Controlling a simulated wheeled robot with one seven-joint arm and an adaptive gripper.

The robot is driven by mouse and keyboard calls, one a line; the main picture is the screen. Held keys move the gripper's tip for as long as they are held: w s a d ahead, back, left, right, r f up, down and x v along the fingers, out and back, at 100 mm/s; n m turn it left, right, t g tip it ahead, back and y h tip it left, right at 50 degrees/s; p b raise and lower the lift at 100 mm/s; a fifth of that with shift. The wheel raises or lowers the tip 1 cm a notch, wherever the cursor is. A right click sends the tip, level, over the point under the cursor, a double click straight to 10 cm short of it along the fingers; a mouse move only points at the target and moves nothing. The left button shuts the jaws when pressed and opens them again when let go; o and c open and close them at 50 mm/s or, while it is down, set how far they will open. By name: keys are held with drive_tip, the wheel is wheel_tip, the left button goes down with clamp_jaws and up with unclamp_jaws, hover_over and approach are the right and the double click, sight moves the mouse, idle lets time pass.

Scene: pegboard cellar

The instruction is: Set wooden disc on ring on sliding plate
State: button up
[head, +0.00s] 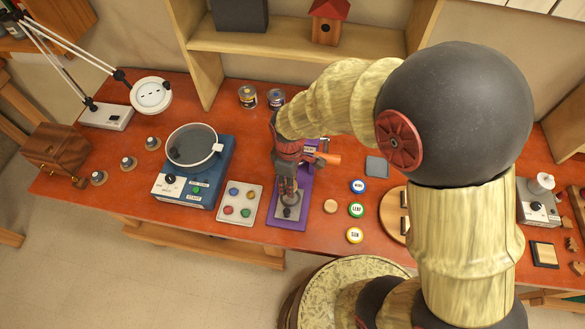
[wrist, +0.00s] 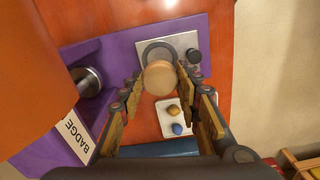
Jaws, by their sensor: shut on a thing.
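My gripper (wrist: 160,76) is shut on a pale wooden disc (wrist: 159,79), held between its two fingertips. In the wrist view the disc overlaps the near part of a dark grey ring (wrist: 150,50) on the silver sliding plate (wrist: 183,40). I cannot tell whether the disc touches the ring or is just above it. A black knob stands on the plate beside the ring. The plate lies on the purple base (wrist: 112,48) of the badge press. In the head view my gripper (head: 288,196) is over the plate at the front of the purple base (head: 274,219).
Another wooden disc (head: 330,206) lies to the right, near blue, green and yellow round badges (head: 357,210). A white tray of coloured buttons (head: 240,203) and a blue machine (head: 193,172) stand left. The press's orange handle (head: 327,158) is close to my wrist.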

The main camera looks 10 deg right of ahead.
drive_tip(key=shift+w+f, duration=0.1)
drive_tip(key=shift+f+b, duration=1.65)
drive_tip(key=shift+f, duration=0.45)
drive_tip(key=shift+f+b, duration=0.6)
drive_tip(key=shift+f, duration=0.4)
drive_tip(key=shift+f, duration=0.45)
idle(0.6)
drive_tip(key=o, duration=0.9)
drive_tip(key=shift+o, duration=0.3)
drive_tip(key=o, duration=0.4)
drive_tip(key=shift+c, duration=0.2)
